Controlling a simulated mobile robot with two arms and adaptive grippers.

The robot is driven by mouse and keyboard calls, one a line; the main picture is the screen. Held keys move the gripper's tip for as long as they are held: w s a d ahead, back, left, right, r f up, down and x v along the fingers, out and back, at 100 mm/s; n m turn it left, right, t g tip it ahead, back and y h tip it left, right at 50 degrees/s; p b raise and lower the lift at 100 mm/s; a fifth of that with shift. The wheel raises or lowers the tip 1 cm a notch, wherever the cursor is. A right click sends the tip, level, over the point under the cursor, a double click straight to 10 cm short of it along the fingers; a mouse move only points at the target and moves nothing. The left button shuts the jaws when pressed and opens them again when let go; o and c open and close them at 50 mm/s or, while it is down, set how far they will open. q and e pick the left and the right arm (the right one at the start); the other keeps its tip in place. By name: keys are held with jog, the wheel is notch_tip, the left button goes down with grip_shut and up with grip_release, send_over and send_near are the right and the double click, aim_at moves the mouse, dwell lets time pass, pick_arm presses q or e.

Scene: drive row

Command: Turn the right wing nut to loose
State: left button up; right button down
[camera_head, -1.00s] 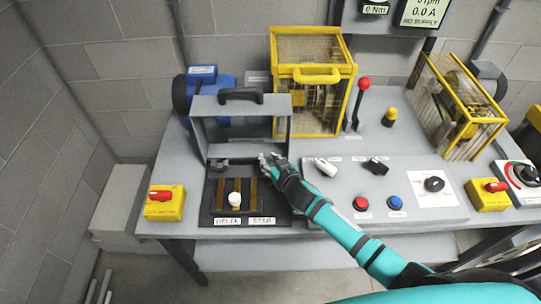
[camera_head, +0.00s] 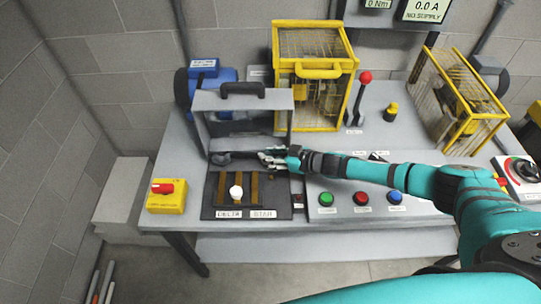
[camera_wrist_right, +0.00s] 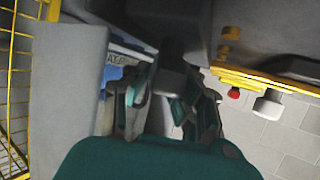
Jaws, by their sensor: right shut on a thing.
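My right gripper (camera_head: 272,158) is at the right lower edge of the grey cover frame (camera_head: 197,125), above the dark terminal board (camera_head: 208,195). It is shut on the right wing nut, which its fingers hide in the head view. In the right wrist view the two fingers (camera_wrist_right: 165,100) stand on either side of a dark grey piece (camera_wrist_right: 172,78); its shape is too dim to make out. A small dark part, perhaps the left wing nut (camera_head: 220,159), shows at the cover's left lower edge. My left gripper is not in view.
The board carries brass bars and a white knob (camera_head: 236,192). Right of it are green (camera_head: 326,199), red (camera_head: 361,198) and blue (camera_head: 395,197) buttons under my forearm. A yellow cage (camera_head: 312,75) and a red-topped lever (camera_head: 364,77) stand behind.

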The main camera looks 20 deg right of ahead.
jog(key=shift+r, duration=0.1)
dwell(0.4)
jog(key=c, duration=1.1)
grip_release()
